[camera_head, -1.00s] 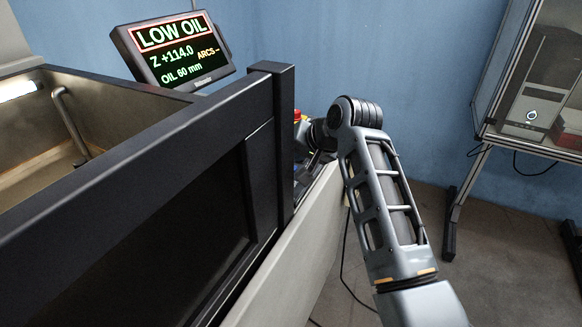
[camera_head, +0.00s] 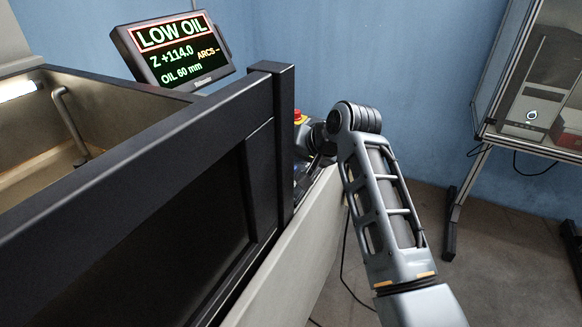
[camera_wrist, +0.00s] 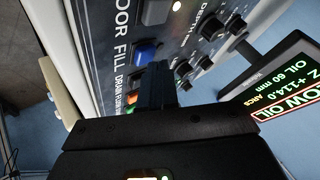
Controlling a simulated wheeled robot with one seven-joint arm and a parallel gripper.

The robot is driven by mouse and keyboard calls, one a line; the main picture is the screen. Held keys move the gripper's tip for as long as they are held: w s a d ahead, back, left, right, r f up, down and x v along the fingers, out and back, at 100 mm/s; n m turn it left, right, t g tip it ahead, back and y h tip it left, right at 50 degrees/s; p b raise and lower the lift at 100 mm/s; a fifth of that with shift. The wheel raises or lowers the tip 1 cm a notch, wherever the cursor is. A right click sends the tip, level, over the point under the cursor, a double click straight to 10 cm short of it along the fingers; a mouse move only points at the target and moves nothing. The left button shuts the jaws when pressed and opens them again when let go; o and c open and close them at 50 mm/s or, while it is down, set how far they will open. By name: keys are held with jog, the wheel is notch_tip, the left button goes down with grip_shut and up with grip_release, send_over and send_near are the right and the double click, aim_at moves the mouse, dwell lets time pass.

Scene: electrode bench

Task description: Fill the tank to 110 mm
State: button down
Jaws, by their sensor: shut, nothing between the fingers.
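The tank (camera_head: 75,170) stands open at the left of the head view, behind a dark front frame. The monitor (camera_head: 175,50) reads LOW OIL, Z +114.0 and OIL 60 mm; it also shows in the wrist view (camera_wrist: 285,75). In the wrist view the control panel (camera_wrist: 105,30) carries a blue button (camera_wrist: 145,48) beside the word FILL. My gripper (camera_wrist: 155,70) is shut and empty, with its fingertips close to the blue button and partly covering it. I cannot tell whether they touch it. The head view hides my gripper behind the tank frame.
A green button (camera_wrist: 131,98) and an orange one are next to the word DRAIN. Several black knobs (camera_wrist: 211,27) line the panel. A red emergency button (camera_head: 298,117) sits behind the frame. A glazed cabinet (camera_head: 535,80) stands at the right, with open floor before it.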

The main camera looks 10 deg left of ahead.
jog(key=shift+f, duration=0.45)
dwell(0.3)
dwell(0.3)
jog(key=shift+r+p, duration=0.75)
jog(key=shift+r, duration=0.1)
jog(key=shift+r, duration=0.1)
notch_tip(320, 180, up, 5)
jog(key=p, duration=0.4)
jog(key=shift+s+d, duration=0.1)
dwell(0.5)
